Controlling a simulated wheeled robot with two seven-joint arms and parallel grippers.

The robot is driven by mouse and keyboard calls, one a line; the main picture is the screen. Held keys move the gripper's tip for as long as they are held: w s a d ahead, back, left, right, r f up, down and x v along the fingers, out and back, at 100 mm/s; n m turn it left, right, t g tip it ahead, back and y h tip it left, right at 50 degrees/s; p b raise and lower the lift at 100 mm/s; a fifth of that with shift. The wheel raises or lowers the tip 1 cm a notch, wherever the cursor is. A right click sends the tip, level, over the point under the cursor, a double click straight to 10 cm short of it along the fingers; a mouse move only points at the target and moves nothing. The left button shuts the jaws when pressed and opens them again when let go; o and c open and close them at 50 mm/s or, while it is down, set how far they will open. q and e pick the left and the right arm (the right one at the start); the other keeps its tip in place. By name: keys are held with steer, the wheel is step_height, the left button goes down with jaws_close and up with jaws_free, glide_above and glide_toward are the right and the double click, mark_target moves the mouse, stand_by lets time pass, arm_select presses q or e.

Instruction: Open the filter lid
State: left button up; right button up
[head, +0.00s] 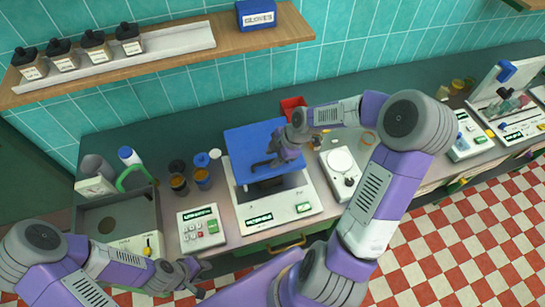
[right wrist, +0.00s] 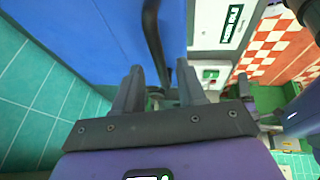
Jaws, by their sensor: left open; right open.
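The filter lid is a blue panel (head: 242,142) on top of a white machine (head: 265,217) in the middle of the counter. A dark gap shows below its front edge. In the right wrist view the lid (right wrist: 80,35) fills the upper left, with a black bar handle (right wrist: 153,35) along it. My right gripper (head: 270,158) is over the lid by the handle. In its wrist view the open jaws (right wrist: 160,85) have the handle's end appearing between the fingertips; contact is not clear. My left gripper (head: 198,278) is open and empty at the counter's front, lower left.
A keypad box (head: 201,228) and dark jars (head: 179,184) stand left of the machine. A white round-topped device (head: 341,166) stands to its right, and a red bin (head: 292,106) behind. A grey sink-like box (head: 108,222) is at far left. A shelf (head: 225,38) overhangs the back.

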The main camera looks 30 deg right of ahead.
steer(key=shift+a+f, duration=0.15)
steer(key=shift+f, duration=0.2)
jaws_close()
steer(key=shift+w+r, duration=0.1)
steer(key=shift+w, duration=0.05)
